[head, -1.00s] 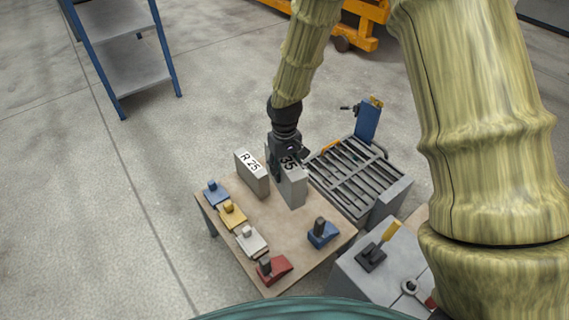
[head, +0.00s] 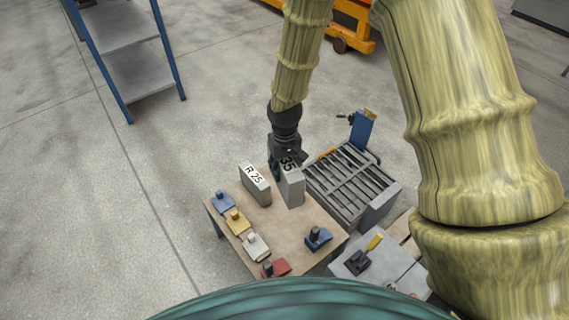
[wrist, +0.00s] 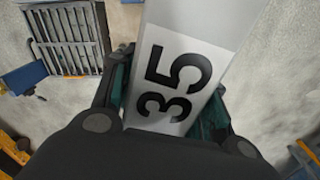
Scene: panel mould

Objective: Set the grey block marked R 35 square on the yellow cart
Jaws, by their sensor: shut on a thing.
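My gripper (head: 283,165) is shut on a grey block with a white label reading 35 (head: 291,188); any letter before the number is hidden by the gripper. In the wrist view the block (wrist: 190,65) sits between the two jaws. In the head view it is over the wooden table, beside the R 25 block; I cannot tell whether it touches the table top. A yellow-orange cart (head: 355,22) with a dark wheel is partly in view at the top, cut off by the frame edge, with its deck mostly out of sight.
The table (head: 270,228) holds the R 25 block (head: 255,185) and several coloured clamps. A slatted grey rack (head: 350,180) with a blue post (head: 362,130) stands to its right. A blue-framed shelf (head: 135,65) is at upper left. Open concrete floor lies between.

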